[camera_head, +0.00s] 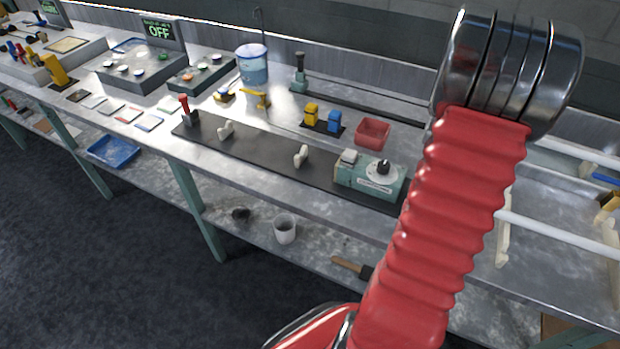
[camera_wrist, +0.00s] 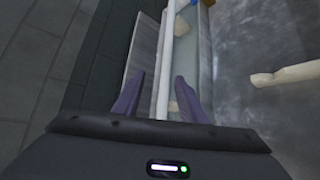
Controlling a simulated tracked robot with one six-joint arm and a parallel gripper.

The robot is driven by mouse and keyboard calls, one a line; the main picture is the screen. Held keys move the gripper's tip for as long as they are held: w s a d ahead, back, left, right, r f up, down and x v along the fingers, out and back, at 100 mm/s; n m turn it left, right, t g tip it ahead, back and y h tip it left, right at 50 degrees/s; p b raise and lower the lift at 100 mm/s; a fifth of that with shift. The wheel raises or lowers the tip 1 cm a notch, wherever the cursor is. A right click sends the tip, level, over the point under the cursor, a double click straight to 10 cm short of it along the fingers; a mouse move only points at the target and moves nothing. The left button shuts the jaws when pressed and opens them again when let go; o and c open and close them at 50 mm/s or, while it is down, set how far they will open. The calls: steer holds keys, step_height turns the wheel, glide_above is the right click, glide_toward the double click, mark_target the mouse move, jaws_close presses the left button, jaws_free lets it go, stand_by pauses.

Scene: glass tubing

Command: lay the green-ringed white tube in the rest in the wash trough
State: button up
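A long white tube (camera_wrist: 163,60) runs lengthwise between the two fingers of my gripper (camera_wrist: 160,98) in the wrist view. The fingers are spread, with a gap on each side of the tube, and do not appear to touch it. No green ring shows on it, so I cannot tell whether it is the green-ringed one. In the head view, a white tube (camera_head: 565,232) lies across cream supports (camera_head: 503,240) at the right, partly behind my red arm. My gripper is out of that view. I cannot identify the wash trough with certainty.
Another white tube (camera_head: 580,152) lies farther back, near a blue piece (camera_head: 606,179). A green control box (camera_head: 370,178) with a dial and a red bin (camera_head: 372,133) stand left of my arm. A cream support (camera_wrist: 283,75) stands on the bench at right in the wrist view.

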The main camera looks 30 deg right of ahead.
steer(key=w+a+r+m+t+y, duration=0.15)
steer(key=w+a, duration=0.25)
steer(key=a, duration=0.6)
steer(key=w+a+r+t+y, duration=0.15)
steer(key=w+a, duration=0.25)
steer(key=a, duration=0.6)
steer(key=w+a+r+m+t+y, duration=0.1)
steer(key=w+a+r+t, duration=0.2)
steer(key=a, duration=0.6)
steer(key=s+a+t+y, duration=0.1)
steer(key=a+y, duration=0.3)
steer(key=a, duration=1.4)
steer(key=s+a+f+n+t+y, duration=0.1)
steer(key=a+t+y, duration=0.2)
steer(key=a, duration=1.6)
steer(key=shift+f+y, duration=0.3)
steer(key=shift+y, duration=0.5)
steer(key=shift+s+n, duration=0.1)
steer(key=shift+n, duration=0.15)
steer(key=shift+c, duration=0.9)
steer(key=shift+d, duration=0.1)
